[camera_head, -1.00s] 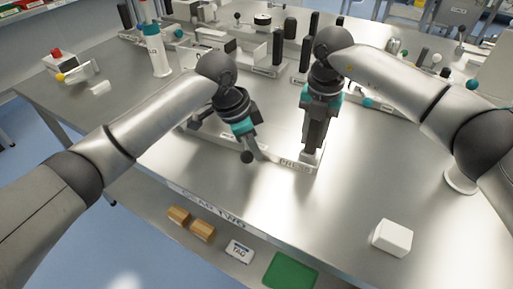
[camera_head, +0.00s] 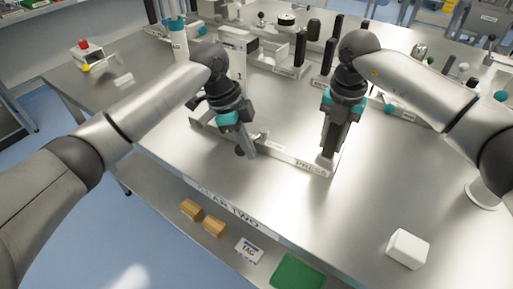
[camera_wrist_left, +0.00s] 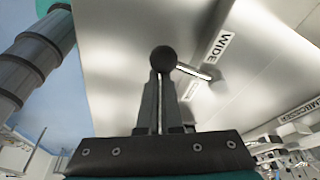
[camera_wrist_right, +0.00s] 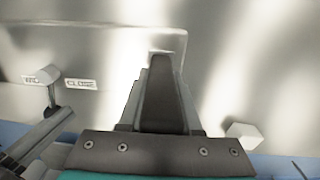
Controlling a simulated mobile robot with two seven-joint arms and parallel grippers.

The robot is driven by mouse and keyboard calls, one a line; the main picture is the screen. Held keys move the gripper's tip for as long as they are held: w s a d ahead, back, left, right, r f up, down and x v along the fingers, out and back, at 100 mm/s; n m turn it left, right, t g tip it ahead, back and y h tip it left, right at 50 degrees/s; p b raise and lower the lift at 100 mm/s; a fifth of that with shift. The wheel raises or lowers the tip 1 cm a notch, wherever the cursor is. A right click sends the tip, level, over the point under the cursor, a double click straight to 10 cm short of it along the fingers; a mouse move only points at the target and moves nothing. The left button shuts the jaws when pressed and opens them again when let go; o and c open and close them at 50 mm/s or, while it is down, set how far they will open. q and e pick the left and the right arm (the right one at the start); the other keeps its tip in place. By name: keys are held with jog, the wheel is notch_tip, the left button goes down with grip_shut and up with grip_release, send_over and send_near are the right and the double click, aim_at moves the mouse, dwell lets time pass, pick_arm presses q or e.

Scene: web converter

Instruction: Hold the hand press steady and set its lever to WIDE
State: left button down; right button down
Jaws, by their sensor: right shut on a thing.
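The hand press is a long pale base (camera_head: 285,158) marked PRESS on the bench. My right gripper (camera_head: 327,155) points down at its right end; in the right wrist view (camera_wrist_right: 160,62) it is shut on a dark upright handle (camera_wrist_right: 162,95). The lever ends in a black ball (camera_wrist_left: 163,58), with a pale rod (camera_wrist_left: 195,72) beyond it. My left gripper (camera_head: 243,152) is at the ball; its fingers look close together, with the ball at their tips. A WIDE label (camera_wrist_left: 218,45) lies right of the ball in the left wrist view. A CLOSE label (camera_wrist_right: 80,84) shows in the right wrist view.
A white block (camera_head: 407,249) sits near the bench's front right. Fixtures with black posts (camera_head: 300,50) stand at the back. A box with a red button (camera_head: 85,50) is at the far left. A lower shelf holds brown blocks (camera_head: 191,209) and a green mat (camera_head: 298,272). The front bench surface is mostly clear.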

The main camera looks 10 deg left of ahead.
pick_arm(q)
jog(key=shift+w+a+f, duration=0.1)
jog(key=shift+w+a, duration=0.1)
jog(key=shift+a, duration=0.4)
jog(key=shift+w+a+f, duration=0.1)
jog(key=shift+w+a, duration=0.1)
jog(key=shift+a, duration=0.35)
pick_arm(e)
jog(key=shift+s+d+f, duration=0.1)
jog(key=shift+s+f, duration=0.1)
jog(key=shift+f, duration=0.3)
pick_arm(q)
jog(key=shift+a, duration=0.15)
jog(key=shift+w+r, duration=0.1)
jog(key=shift+r, duration=0.05)
jog(key=w+d+v, duration=0.1)
jog(key=v, duration=0.8)
jog(key=shift+a+r, duration=0.15)
jog(key=shift+r, duration=0.35)
jog(key=shift+w+r+p, duration=0.1)
jog(key=shift+r+p, duration=0.2)
pick_arm(e)
jog(key=shift+d+r, duration=0.1)
jog(key=shift+r, duration=0.2)
jog(key=c, duration=0.5)
grip_release()
jog(key=shift+w+r, duration=0.15)
